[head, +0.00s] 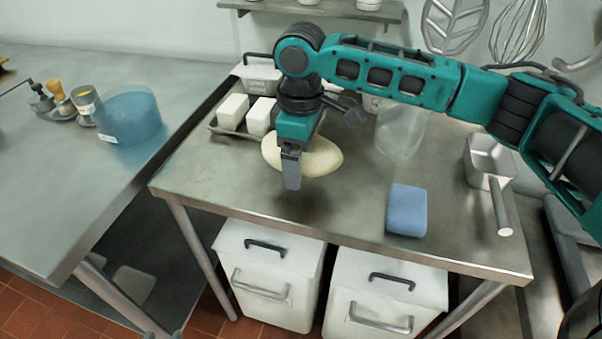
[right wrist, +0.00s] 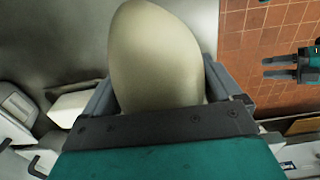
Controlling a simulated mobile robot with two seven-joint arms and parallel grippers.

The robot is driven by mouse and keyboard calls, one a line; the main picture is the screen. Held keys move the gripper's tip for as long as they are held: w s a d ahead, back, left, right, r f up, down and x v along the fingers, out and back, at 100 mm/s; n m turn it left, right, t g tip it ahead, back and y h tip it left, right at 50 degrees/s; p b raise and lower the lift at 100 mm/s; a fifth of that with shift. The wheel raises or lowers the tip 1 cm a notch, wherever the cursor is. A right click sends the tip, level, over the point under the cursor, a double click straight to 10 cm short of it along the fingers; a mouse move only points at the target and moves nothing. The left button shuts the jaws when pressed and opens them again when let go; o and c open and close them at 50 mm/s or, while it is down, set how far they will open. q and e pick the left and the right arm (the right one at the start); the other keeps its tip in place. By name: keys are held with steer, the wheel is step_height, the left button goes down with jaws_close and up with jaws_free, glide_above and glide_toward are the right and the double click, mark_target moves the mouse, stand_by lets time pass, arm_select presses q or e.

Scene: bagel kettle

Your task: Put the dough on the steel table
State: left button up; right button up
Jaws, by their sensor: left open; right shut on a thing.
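The dough (head: 322,157) is a pale, smooth oval lump in the head view. My right gripper (head: 291,170) comes in from the right and points down, shut on the dough, with one finger in front of it. The dough is over the back middle of the steel table (head: 345,215); a soft shadow lies below it, and I cannot tell whether it touches the top. In the right wrist view the dough (right wrist: 158,60) fills the space between the jaws. My left gripper (right wrist: 282,67) shows at the right edge of that view, over the floor, open and empty.
White blocks on a tray (head: 213,128) stand left of the dough. A clear container (head: 402,135), a blue block (head: 407,210) and a metal pan with a handle (head: 490,160) are to the right. Another counter (head: 60,190) holds a blue tub (head: 130,115). The table's front middle is clear.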

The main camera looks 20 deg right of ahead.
step_height(320, 180, down, 4)
steer(key=shift+f+b, duration=0.1)
steer(key=shift+b, duration=0.2)
steer(key=o, duration=1.5)
steer(key=shift+f, duration=0.15)
step_height(320, 180, up, 12)
steer(key=shift+r+p, duration=0.15)
steer(key=shift+p, duration=0.55)
